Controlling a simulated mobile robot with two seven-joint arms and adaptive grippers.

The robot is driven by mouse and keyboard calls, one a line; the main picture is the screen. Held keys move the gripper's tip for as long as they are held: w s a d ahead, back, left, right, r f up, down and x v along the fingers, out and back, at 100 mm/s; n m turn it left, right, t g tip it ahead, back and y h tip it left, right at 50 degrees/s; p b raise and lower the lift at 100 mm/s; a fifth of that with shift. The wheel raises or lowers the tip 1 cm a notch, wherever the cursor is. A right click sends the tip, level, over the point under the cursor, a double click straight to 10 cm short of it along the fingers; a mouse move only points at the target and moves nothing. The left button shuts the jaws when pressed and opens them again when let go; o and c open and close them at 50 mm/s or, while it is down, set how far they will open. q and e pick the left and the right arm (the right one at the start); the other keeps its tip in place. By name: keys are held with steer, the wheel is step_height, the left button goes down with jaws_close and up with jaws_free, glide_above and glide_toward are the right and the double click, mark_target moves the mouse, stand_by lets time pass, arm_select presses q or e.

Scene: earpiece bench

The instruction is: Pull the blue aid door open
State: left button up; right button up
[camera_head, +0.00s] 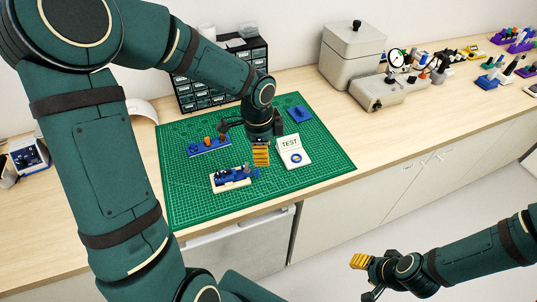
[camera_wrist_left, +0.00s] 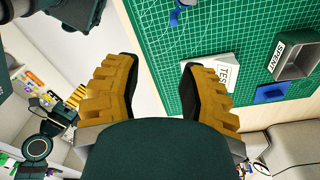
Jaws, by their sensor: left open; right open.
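The blue aid (camera_head: 236,176) lies on a cream base on the green cutting mat. Its door cannot be made out at this size. In the left wrist view, a blue part (camera_wrist_left: 182,6) shows at the top edge, perhaps of the aid. My left gripper (camera_head: 261,156) is open and empty, above the mat to the upper right of the aid, just left of the white TEST block (camera_head: 294,152). Its two yellow fingers stand wide apart in the left wrist view (camera_wrist_left: 160,70). My right gripper (camera_head: 361,262) is open, off the bench front, over the floor.
On the green mat (camera_head: 200,205) stand a blue rack (camera_head: 209,147) with small parts and a blue piece (camera_head: 299,114). A grey SPENT tray (camera_wrist_left: 297,60) shows in the wrist view. A drawer cabinet (camera_head: 195,96) and grey machine (camera_head: 352,55) stand behind. The mat's front is clear.

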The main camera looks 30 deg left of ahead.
mark_target(258, 170)
arm_select(q)
steer(key=shift+m+y, duration=0.4)
steer(key=f+b, duration=0.1)
steer(key=f, duration=0.2)
steer(key=a+f, duration=0.1)
steer(key=f, duration=0.3)
steer(key=a+f+b, duration=0.1)
steer(key=f, duration=0.3)
steer(key=shift+w+f+b, duration=0.15)
steer(key=shift+w+b, duration=0.1)
steer(key=shift+b, duration=0.05)
arm_select(e)
steer(key=f, duration=0.2)
steer(key=shift+w+a+f, duration=0.1)
steer(key=shift+w+f, duration=0.25)
steer(key=shift+w, duration=0.05)
arm_select(q)
jaws_close()
